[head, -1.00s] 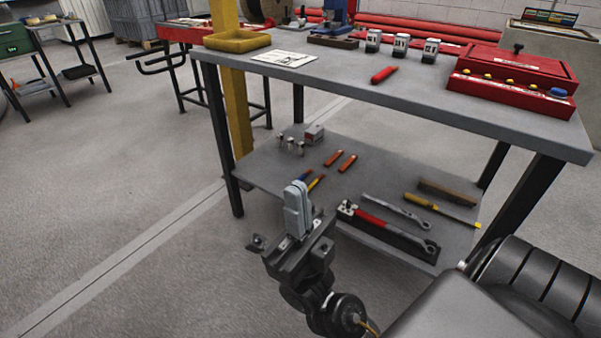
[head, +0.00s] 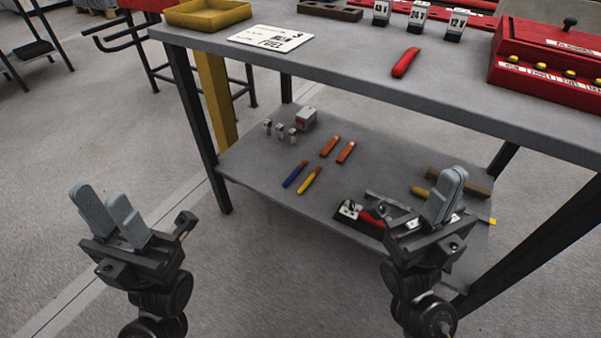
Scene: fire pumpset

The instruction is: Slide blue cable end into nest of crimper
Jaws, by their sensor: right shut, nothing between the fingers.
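On the lower shelf (head: 262,178) lies a short blue stick-like piece (head: 292,177), perhaps the blue cable end, beside a similar yellow one (head: 309,181). A red-handled tool with a metal head (head: 350,209), perhaps the crimper, lies further right near the shelf's front. My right gripper partly hides it, and its nest cannot be made out. My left gripper (head: 103,200) is open and empty, left of the shelf. My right gripper (head: 448,185) is shut and empty, in front of the shelf's right part.
Two orange pieces (head: 337,149), a small grey box (head: 306,119) and small metal parts (head: 280,130) share the shelf. The tabletop (head: 340,68) above overhangs it, with dark table legs (head: 193,130) at its corners.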

